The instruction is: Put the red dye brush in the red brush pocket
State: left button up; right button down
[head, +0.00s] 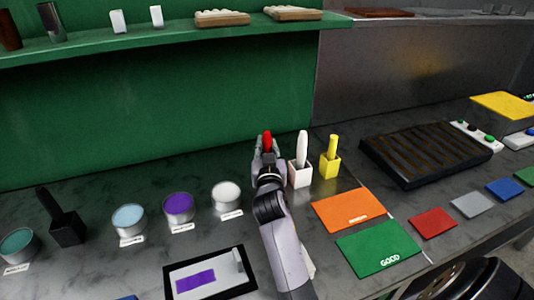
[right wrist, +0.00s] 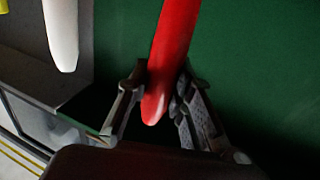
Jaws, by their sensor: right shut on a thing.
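The red dye brush (head: 267,139) stands roughly upright, its rounded red handle end showing between the fingers of my right gripper (head: 266,150) in the head view. In the right wrist view, the red dye brush (right wrist: 172,50) runs between the two fingers of my right gripper (right wrist: 160,85), which is shut on it. The brush's lower end is hidden in the head view by my gripper and arm. The red brush pocket cannot be made out; the area behind and below my gripper is hidden. My left gripper is not in view.
Close right stand a white brush in a white pocket (head: 300,176) and a yellow brush in a yellow pocket (head: 330,166). Dye cups (head: 178,208) and a black pocket (head: 68,232) stand left. A framed tray (head: 240,285) lies in front. A green shelf (head: 170,35) is behind.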

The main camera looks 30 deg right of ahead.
notch_tip(320, 180, down, 2)
jog(key=shift+f, duration=0.1)
jog(key=shift+f, duration=0.1)
jog(key=c, duration=1.4)
grip_release()
